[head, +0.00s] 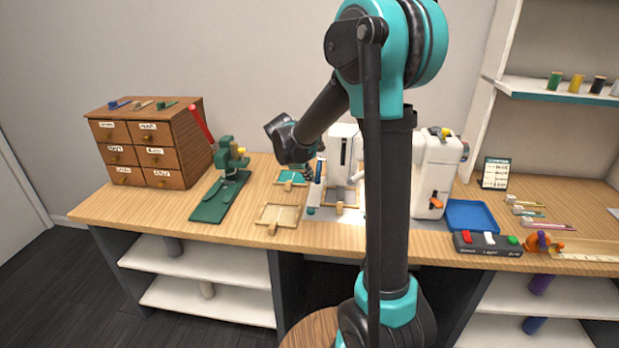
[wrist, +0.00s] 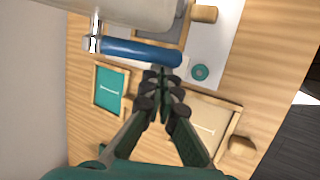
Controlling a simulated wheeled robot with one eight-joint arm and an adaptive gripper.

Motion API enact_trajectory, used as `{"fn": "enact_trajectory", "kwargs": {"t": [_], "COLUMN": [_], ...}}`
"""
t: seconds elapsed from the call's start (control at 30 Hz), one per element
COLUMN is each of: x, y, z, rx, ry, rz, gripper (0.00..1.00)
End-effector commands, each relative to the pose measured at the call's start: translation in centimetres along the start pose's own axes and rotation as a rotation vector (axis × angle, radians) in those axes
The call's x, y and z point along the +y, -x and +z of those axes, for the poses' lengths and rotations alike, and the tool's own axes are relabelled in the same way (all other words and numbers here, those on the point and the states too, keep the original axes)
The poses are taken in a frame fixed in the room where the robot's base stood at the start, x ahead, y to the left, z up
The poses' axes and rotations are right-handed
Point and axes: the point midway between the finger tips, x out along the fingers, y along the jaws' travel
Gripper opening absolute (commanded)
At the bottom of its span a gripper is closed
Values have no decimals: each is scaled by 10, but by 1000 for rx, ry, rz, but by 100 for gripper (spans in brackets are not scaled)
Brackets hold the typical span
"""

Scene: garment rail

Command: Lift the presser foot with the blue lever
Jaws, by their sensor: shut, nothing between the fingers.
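The blue lever (wrist: 140,51) shows in the wrist view as a blue bar with a metal joint at its left end, beside the white sewing machine (wrist: 140,10). In the head view the blue lever (head: 315,190) stands at the left side of the white sewing machine (head: 345,150), which my arm partly covers. My gripper (wrist: 162,70) is shut and empty, its tips close to the lever's lower edge near its right end. I cannot tell whether they touch. The presser foot is not clearly visible.
A teal tray (head: 292,177) and a tan tray (head: 279,215) lie left of the machine. A green press-like device (head: 231,165) and a wooden drawer cabinet (head: 150,145) stand farther left. A blue tray (head: 471,215) and a switch box (head: 488,244) lie right of it.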

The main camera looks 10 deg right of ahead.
Motion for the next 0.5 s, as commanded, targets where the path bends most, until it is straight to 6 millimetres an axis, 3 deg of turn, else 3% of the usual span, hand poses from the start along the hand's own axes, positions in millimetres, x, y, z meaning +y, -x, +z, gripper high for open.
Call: {"fn": "enact_trajectory", "kwargs": {"t": [0.5], "x": [7], "y": [18], "z": [6], "rx": [-2], "ry": [63], "rz": [-260], "gripper": [0]}}
